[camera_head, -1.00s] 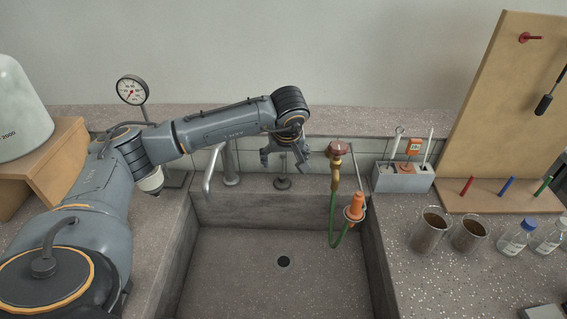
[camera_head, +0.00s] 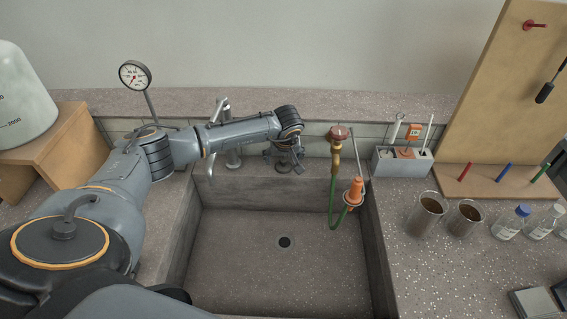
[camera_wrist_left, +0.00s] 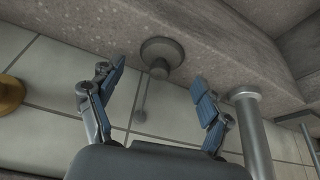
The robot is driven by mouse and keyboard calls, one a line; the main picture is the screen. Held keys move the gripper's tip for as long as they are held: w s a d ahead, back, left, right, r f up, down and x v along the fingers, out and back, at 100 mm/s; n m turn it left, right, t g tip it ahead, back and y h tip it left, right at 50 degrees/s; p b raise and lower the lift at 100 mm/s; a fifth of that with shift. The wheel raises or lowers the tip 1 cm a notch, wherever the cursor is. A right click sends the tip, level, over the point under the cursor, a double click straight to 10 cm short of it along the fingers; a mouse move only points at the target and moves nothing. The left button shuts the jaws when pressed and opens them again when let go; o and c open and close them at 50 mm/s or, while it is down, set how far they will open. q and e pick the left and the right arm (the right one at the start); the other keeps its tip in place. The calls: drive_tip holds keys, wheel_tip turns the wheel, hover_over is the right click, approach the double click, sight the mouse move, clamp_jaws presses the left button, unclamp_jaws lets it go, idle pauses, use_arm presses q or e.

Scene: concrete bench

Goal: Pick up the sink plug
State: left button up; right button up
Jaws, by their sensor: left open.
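The sink plug (camera_head: 284,167) is a small grey disc with an upright knob. It stands on the ledge behind the sink, partly hidden by my left gripper (camera_head: 284,157). In the left wrist view the plug (camera_wrist_left: 162,47) shows its round base and knob, with a thin chain or rod trailing from it. My left gripper (camera_wrist_left: 158,74) is open and empty there. Its two fingers point toward the plug from either side, with the plug just beyond the fingertips and apart from them. My right gripper is not in view.
A grey tap (camera_head: 213,150) stands left of the plug; its post (camera_wrist_left: 256,135) is close to a finger in the wrist view. A brass valve (camera_head: 337,150) with a green hose stands right. The tiled wall is behind; the sink basin (camera_head: 240,265) is empty.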

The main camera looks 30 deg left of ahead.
use_arm(q)
drive_tip(key=shift+x, duration=0.9)
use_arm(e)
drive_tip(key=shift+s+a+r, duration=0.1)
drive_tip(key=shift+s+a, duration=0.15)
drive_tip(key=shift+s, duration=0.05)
use_arm(q)
drive_tip(key=c, duration=1.1)
drive_tip(key=shift+c, duration=0.5)
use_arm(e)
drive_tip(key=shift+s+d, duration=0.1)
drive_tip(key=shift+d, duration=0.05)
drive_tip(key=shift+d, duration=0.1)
use_arm(q)
drive_tip(key=shift+r, duration=0.1)
